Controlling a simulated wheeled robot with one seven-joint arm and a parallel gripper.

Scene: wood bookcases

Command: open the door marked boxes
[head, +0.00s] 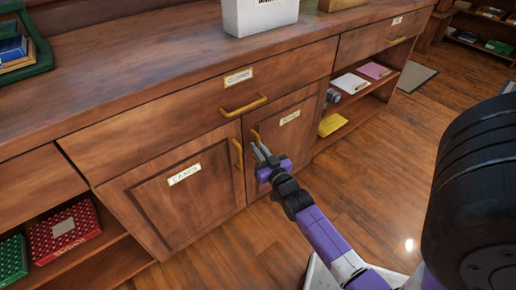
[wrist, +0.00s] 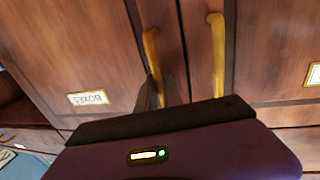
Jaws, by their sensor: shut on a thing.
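The door marked boxes (head: 290,140) is the right one of a pair under the counter and looks closed. Its small label (head: 289,117) is hard to read in the head view, but reads BOXES (wrist: 88,98), upside down, in the wrist view. Its gold upright handle (wrist: 151,52) is at the door's left edge in the head view. My gripper (head: 259,150) is shut on this handle. In the wrist view, my fingers (wrist: 168,88) hide part of it.
The left door (head: 165,205) has its own gold handle (head: 237,154) close beside my gripper. A wide labelled drawer (head: 215,105) with a gold handle is above both doors. Open shelves (head: 345,108) with papers are to the right. The wooden floor (head: 375,180) in front is clear.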

